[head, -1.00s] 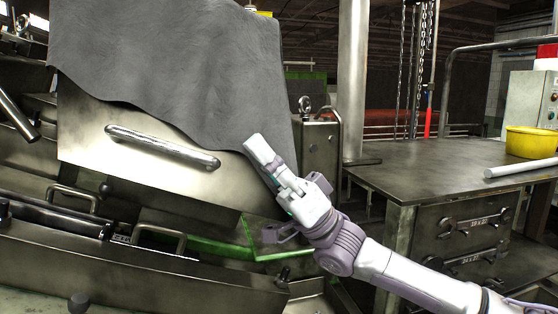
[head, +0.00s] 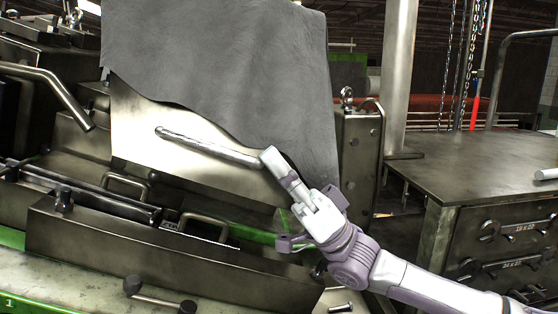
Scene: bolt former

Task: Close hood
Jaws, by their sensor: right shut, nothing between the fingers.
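The hood is a metal panel (head: 145,128) that stands tilted on the machine, with a grey cloth or leather sheet (head: 220,60) draped over its upper part. A long bar handle (head: 205,146) runs across the panel's front. My right gripper (head: 268,155) is shut and empty, with its fingertips at the right end of the handle; I cannot tell whether they touch it. My left gripper is not in view.
The machine bed (head: 120,240) with smaller handles lies below the hood. A metal post (head: 398,80) and a metal workbench (head: 480,170) with drawers stand to the right. A bent pipe (head: 50,90) is at the left.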

